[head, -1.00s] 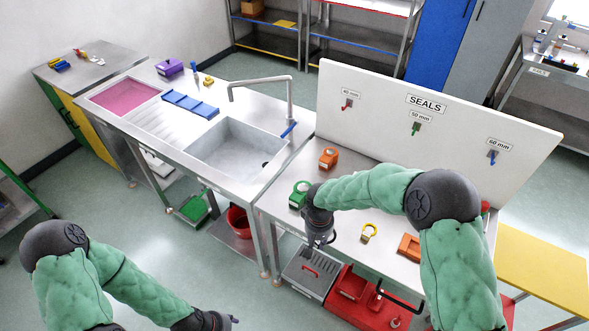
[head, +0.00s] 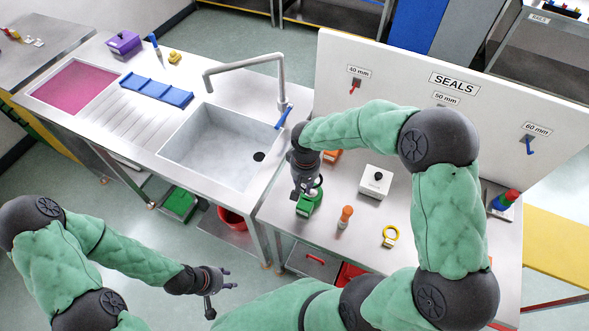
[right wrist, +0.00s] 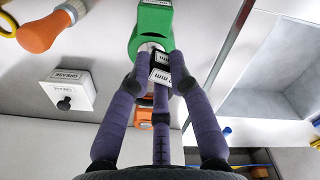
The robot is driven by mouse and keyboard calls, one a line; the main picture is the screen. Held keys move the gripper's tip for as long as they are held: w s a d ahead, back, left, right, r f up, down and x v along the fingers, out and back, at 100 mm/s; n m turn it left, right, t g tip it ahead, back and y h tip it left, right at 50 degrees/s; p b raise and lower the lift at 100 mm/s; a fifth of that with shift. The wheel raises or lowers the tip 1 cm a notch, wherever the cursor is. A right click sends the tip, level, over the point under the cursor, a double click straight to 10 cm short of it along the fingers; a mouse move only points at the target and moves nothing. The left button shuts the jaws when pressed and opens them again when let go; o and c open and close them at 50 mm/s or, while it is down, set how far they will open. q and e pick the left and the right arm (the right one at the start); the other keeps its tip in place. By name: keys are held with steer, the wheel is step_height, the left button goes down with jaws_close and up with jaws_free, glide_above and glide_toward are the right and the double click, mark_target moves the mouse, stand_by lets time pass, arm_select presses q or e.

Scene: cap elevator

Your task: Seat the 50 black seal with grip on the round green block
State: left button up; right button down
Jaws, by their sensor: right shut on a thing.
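The round green block (head: 311,203) stands near the left end of the seal table, under my right gripper (head: 309,190). In the right wrist view the green block (right wrist: 151,22) lies just past the fingertips. My right gripper (right wrist: 158,62) is shut on the black seal with grip (right wrist: 161,74), a small dark piece with a white "mm" label. The seal is at the block's near face; I cannot tell whether it touches or sits in it. The fingers hide much of it. My left gripper (head: 224,278) is open and empty, low in front of the sink unit.
The SEALS board (head: 335,80) rises behind; the sink (head: 222,145) is left.

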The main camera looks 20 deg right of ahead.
steer(key=shift+s+f, duration=0.1)
steer(key=shift+f, duration=0.15)
stand_by(0.3)
steer(key=shift+f+b, duration=2.15)
steer(key=shift+f, duration=0.15)
steer(key=shift+b, duration=0.35)
steer(key=shift+f+b, duration=0.45)
steer(key=shift+b, duration=0.05)
stand_by(0.6)
stand_by(1.9)
steer(key=shift+f+b, duration=0.35)
steer(key=shift+b, duration=0.4)
stand_by(1.1)
